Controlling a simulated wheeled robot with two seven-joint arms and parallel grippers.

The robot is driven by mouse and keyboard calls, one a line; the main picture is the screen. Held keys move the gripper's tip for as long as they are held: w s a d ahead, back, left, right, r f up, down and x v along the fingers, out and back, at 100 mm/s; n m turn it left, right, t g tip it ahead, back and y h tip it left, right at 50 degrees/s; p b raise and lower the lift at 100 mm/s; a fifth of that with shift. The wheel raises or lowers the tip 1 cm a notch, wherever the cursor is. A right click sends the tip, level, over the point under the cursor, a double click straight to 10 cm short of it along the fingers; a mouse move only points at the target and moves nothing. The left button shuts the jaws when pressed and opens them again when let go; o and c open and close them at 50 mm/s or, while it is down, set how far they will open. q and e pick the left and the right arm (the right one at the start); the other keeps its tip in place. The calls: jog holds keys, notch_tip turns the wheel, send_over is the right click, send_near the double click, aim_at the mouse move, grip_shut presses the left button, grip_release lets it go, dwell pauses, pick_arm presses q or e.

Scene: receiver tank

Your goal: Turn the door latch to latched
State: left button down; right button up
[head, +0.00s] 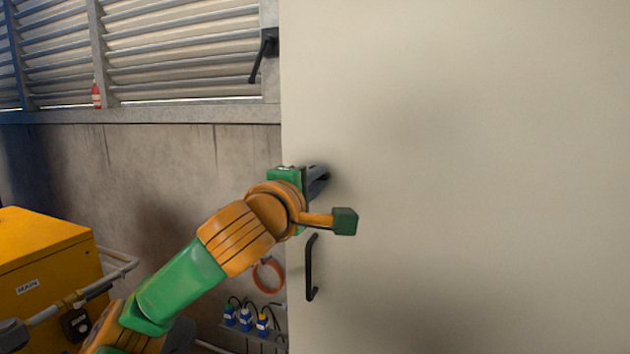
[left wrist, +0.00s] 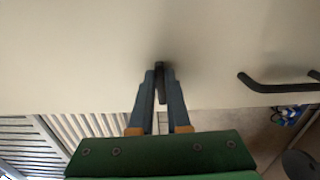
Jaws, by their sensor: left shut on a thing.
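The pale door (head: 450,180) fills the right side of the head view. My left gripper (head: 318,180) reaches up to the door near its left edge. In the left wrist view its two grey fingers (left wrist: 160,78) are closed on the dark door latch (left wrist: 162,92), a short narrow lever against the door face. In the head view my gripper and wrist hide the latch, and its exact angle is hard to tell. My right gripper is not in view.
A black pull handle (head: 311,268) is on the door just below my gripper. Another black lever (head: 263,55) hangs on the louvred wall's frame. A yellow cabinet (head: 40,260) with pipes stands at lower left.

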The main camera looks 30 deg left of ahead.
pick_arm(q)
jog(key=shift+m, duration=0.3)
dwell(0.4)
jog(key=c, duration=0.9)
grip_release()
jog(key=shift+f, duration=0.1)
jog(key=shift+s+d+b, duration=0.1)
jog(key=shift+s+b, duration=0.25)
jog(key=shift+s, duration=0.05)
jog(key=b+v, duration=0.2)
jog(key=v, duration=0.4)
jog(key=shift+s, duration=0.1)
